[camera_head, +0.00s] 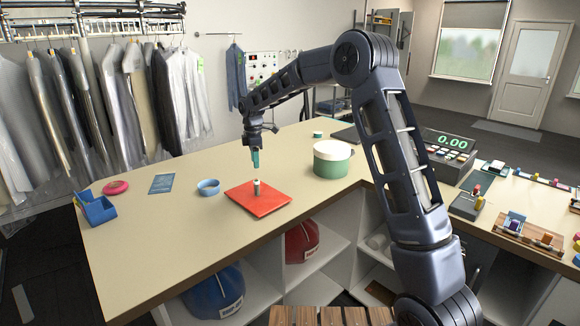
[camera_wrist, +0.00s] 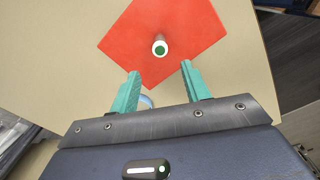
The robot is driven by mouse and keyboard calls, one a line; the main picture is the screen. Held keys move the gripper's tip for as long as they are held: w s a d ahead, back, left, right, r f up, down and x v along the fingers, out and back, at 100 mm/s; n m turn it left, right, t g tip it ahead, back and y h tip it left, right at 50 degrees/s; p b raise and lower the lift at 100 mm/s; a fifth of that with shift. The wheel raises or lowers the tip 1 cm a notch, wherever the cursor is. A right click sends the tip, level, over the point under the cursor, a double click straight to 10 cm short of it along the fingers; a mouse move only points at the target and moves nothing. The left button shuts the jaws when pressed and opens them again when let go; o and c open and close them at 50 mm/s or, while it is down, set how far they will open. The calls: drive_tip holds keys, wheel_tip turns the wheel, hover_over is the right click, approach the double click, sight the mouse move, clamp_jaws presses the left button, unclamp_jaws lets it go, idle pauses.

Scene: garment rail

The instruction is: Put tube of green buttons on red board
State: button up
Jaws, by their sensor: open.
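The tube of green buttons (camera_head: 257,187) stands upright on the red board (camera_head: 270,204), which lies flat on the counter. In the wrist view the tube (camera_wrist: 160,47) shows from above, with a green centre and a pale rim, on the red board (camera_wrist: 190,22). My gripper (camera_head: 256,160) is above the tube in the head view, with its fingers pointing down. In the wrist view its two teal fingers (camera_wrist: 159,74) are spread apart with nothing between them, and the tube appears beyond their tips, apart from them.
On the counter (camera_head: 145,245), a blue ring-shaped item (camera_head: 208,187), a blue card (camera_head: 161,184), a pink disc (camera_head: 115,187) and a blue holder (camera_head: 96,207) lie left of the board. A green-and-white tub (camera_head: 332,160) stands at its right. A register (camera_head: 448,146) is farther right.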

drive_tip(key=shift+r, duration=0.1)
drive_tip(key=s+d+r+m+t, duration=0.1)
drive_tip(key=s+d+r+m, duration=0.3)
drive_tip(key=d, duration=0.5)
drive_tip(key=s+d+r+m, duration=0.35)
drive_tip(key=d+r, duration=0.25)
drive_tip(key=d, duration=0.4)
drive_tip(key=s+d+r+m+t, duration=0.1)
drive_tip(key=s+d+r+m, duration=0.3)
drive_tip(key=d, duration=0.5)
drive_tip(key=s+d+f+m+t, duration=0.1)
drive_tip(key=s+d+m, duration=0.4)
drive_tip(key=s+d, duration=0.4)
drive_tip(key=s+d+f+m+t, duration=0.1)
drive_tip(key=s+d+m, duration=0.4)
drive_tip(key=s, duration=1.1)
drive_tip(key=d+f, duration=0.1)
drive_tip(key=d, duration=0.2)
drive_tip(key=shift+s+d+t, duration=0.3)
drive_tip(key=shift+d, duration=0.05)
